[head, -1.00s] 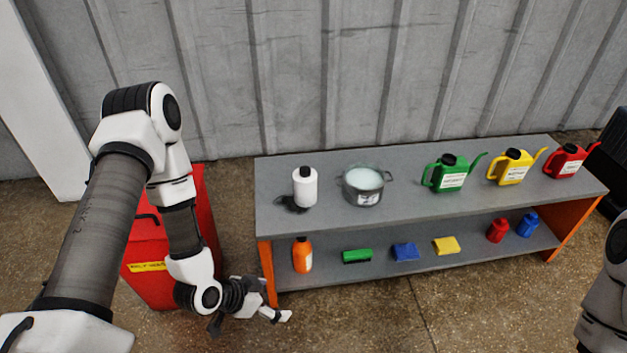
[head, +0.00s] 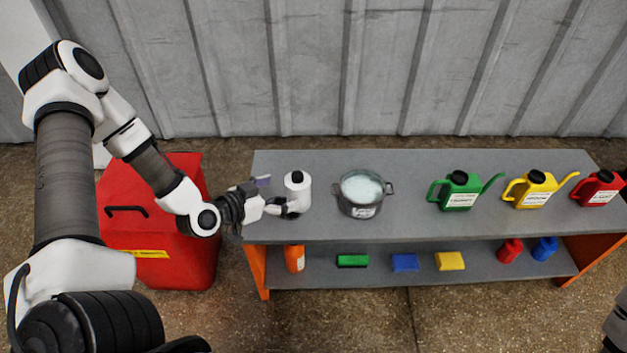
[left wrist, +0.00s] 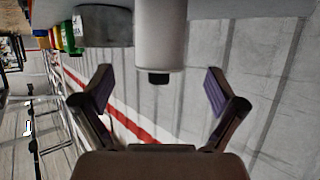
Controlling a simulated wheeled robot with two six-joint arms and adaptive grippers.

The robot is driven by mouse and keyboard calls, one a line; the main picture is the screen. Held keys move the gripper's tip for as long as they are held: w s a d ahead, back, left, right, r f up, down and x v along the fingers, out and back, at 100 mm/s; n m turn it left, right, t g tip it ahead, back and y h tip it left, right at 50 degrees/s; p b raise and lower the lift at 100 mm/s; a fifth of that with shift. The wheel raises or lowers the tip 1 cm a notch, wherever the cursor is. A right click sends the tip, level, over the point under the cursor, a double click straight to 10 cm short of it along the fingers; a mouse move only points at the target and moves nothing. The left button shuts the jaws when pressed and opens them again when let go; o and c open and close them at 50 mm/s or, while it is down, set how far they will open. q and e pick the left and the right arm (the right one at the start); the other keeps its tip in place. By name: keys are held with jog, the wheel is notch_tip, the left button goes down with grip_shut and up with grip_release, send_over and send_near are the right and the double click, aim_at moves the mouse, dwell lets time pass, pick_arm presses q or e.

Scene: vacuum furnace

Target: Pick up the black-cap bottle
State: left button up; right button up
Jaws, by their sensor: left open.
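The white bottle with a black cap (head: 299,193) stands upright on the left end of the grey shelf's top (head: 415,213). My left gripper (head: 274,194) is open just left of the bottle, its fingers pointing toward it. The near finger hides part of the bottle's lower side. In the left wrist view the scene is upside down: the white bottle (left wrist: 160,35) hangs from the top edge, cap down, lined up between the open fingers (left wrist: 160,88). Whether a finger touches it I cannot tell. My right gripper is out of view.
A metal pot (head: 360,196) stands right of the bottle. Green (head: 460,192), yellow (head: 535,190) and red (head: 597,190) cans stand farther right. The lower shelf holds an orange bottle (head: 295,259) and several small items. A red bin (head: 185,255) stands left of the shelf.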

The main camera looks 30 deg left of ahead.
aim_at(298, 187)
pick_arm(q)
jog(key=shift+w+d+f+b, duration=0.3)
jog(key=shift+w+f+b, duration=0.4)
jog(key=shift+w+b, duration=0.1)
jog(key=b+x, duration=0.2)
jog(key=x, duration=0.2)
jog(key=shift+w+b, duration=0.1)
jog(key=shift+b, duration=0.3)
jog(key=shift+w+d, duration=0.1)
jog(key=shift+w, duration=0.1)
jog(key=shift+r, duration=0.15)
jog(key=shift+c, duration=0.3)
jog(key=shift+s, duration=0.1)
jog(key=c, duration=1.5)
